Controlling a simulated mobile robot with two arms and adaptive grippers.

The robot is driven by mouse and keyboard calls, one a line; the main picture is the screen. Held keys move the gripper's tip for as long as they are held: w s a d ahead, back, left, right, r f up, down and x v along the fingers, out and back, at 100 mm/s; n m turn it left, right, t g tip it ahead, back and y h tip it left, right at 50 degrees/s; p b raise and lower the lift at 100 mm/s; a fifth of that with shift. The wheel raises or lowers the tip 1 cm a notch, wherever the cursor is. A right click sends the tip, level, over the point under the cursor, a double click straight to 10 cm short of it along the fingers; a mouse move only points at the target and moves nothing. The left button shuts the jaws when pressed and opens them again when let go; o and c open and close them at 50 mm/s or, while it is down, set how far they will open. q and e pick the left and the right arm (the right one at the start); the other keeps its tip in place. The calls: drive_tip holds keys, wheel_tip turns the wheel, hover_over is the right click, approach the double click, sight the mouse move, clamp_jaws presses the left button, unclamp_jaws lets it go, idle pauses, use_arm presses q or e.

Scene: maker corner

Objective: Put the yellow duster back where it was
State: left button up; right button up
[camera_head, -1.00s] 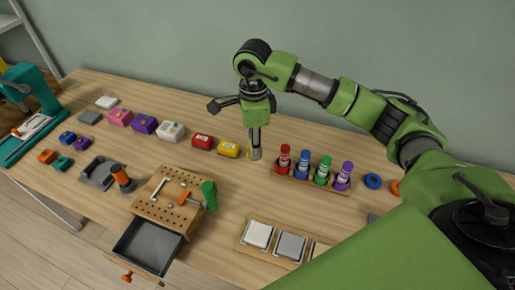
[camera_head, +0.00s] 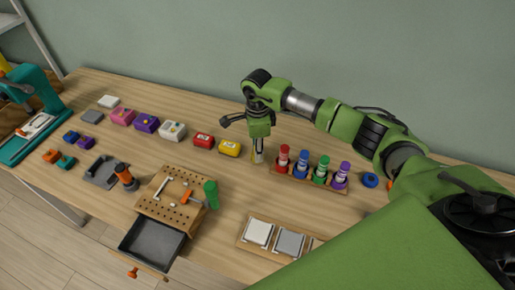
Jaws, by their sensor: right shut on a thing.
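My right gripper (camera_head: 258,153) points down over the table, just left of the marker rack (camera_head: 308,182). It is shut on a small yellowish thing (camera_head: 257,158), which I take to be the yellow duster. The fingers hide most of it. Its lower end is at or close to the tabletop; I cannot tell whether it touches. A yellow block (camera_head: 229,148) with a label lies just left of the gripper, beside a red block (camera_head: 203,141). My left gripper is not in view.
The rack holds red, blue, green and purple markers close right of the gripper. A pegboard block (camera_head: 160,207) with an open drawer (camera_head: 152,245) stands in front left. A tray of pale tiles (camera_head: 246,246) lies in front. Bare tabletop lies between.

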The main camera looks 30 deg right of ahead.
drive_tip(key=shift+f+b, duration=0.25)
drive_tip(key=shift+b, duration=0.05)
drive_tip(key=o, duration=1.1)
drive_tip(key=shift+r, duration=0.1)
drive_tip(key=shift+c, duration=0.2)
drive_tip(key=shift+r+p, duration=0.3)
drive_tip(key=shift+p, duration=0.1)
wheel_tip(320, 180, up, 10)
drive_tip(key=b, duration=0.2)
drive_tip(key=shift+r+b, duration=0.25)
drive_tip(key=shift+b, duration=0.1)
drive_tip(key=shift+r, duration=0.65)
